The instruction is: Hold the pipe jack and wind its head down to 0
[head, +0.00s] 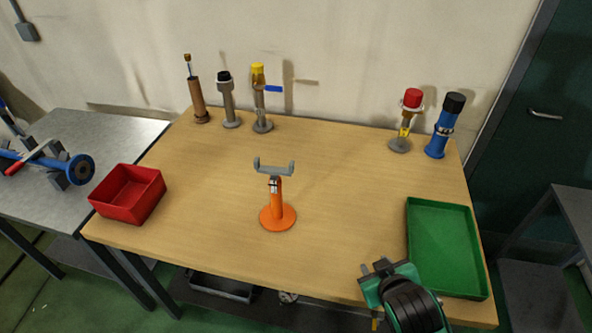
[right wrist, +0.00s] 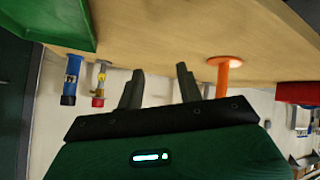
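The pipe jack (head: 277,203) stands upright near the middle of the wooden table. It has an orange round base and post, and a grey forked head (head: 274,168) on top. In the right wrist view the orange jack (right wrist: 229,70) shows upside down, beyond the fingers and to their right. My right gripper (head: 376,268) is at the table's front edge, right of the jack and well apart from it. In the right wrist view its two fingers (right wrist: 158,88) are spread with nothing between them. My left gripper is in neither view.
A red bin (head: 128,207) sits at the table's left front, a green tray (head: 443,246) at the right. Several upright pipe fittings stand along the back, including a blue one (head: 440,138). The table around the jack is clear. A grey side table (head: 112,135) stands at left.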

